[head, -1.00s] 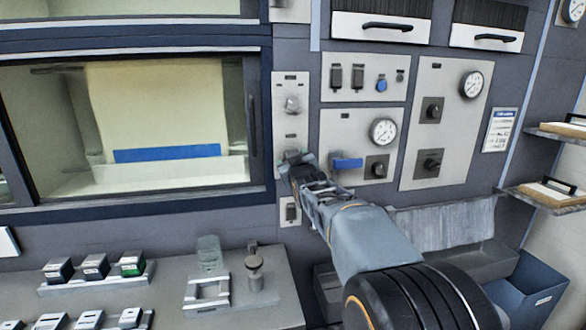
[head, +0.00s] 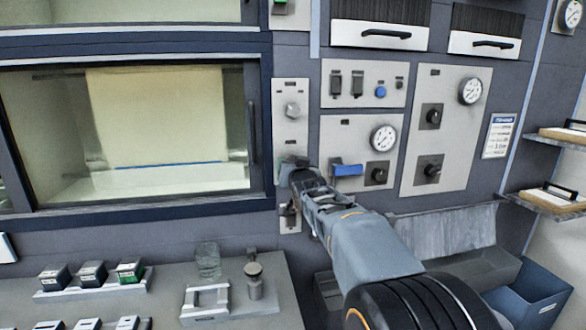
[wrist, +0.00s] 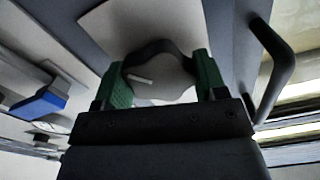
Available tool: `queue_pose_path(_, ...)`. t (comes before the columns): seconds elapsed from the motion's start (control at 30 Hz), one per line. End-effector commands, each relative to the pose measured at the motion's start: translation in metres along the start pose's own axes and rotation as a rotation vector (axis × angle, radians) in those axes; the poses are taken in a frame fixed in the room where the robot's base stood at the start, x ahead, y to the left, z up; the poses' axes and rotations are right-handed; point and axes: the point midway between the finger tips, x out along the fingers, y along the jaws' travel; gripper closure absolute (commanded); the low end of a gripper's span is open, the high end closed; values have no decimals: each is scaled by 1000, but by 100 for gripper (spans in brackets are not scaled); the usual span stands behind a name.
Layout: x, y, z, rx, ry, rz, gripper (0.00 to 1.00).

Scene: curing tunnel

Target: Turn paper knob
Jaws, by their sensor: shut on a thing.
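A narrow light-grey panel (head: 291,134) stands right of the window, and my gripper (head: 297,168) is at its lower part. In the wrist view, the green fingertips of my gripper (wrist: 162,82) are on both sides of a round grey knob (wrist: 165,62) with a white pointer mark. My gripper is shut on this knob, which it hides in the head view. A cream sheet (head: 158,115) hangs behind the window glass, with only a thin blue line (head: 158,164) at its lower edge.
The window's dark vertical handle (head: 252,127) is close on the left. A blue lever (head: 347,169) and gauge (head: 383,138) are close on the right. A bench holds small boxes below.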

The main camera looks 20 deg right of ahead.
Motion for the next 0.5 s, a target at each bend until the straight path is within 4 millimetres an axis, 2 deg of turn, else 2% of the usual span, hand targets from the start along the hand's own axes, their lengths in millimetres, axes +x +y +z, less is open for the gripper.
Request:
queue_pose_path(0.47,0,0,0,12,0,0,58)
queue_pose_path(0.5,0,0,0,12,0,0,33)
